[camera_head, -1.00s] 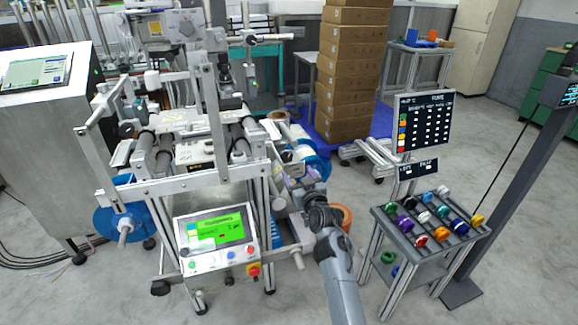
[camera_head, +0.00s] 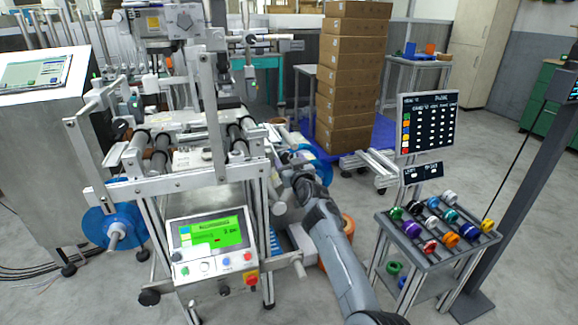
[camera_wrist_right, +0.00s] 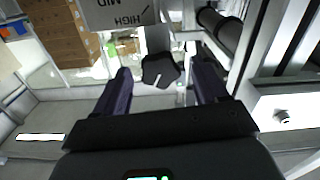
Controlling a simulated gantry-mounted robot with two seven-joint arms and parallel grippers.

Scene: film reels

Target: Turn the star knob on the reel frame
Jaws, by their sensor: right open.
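The star knob (camera_wrist_right: 158,73) is a dark, lobed knob with a pale pointer line, seen in the right wrist view in front of a light plate. My right gripper (camera_wrist_right: 161,60) is open, with its two dark purple fingers on either side of the knob in the picture. Gaps show between the knob and both fingers; I see no contact. In the head view my right gripper (camera_head: 293,168) is at the right side of the reel frame (camera_head: 215,172), where the knob cannot be made out. My left gripper is not in view.
A plate marked MID and HIGH (camera_wrist_right: 118,12) sits beside the knob. Rollers and metal bars (camera_wrist_right: 230,35) lie close on the right in the wrist view. A cart of coloured spools (camera_head: 440,230) stands right of my arm. A control panel (camera_head: 212,240) fronts the frame.

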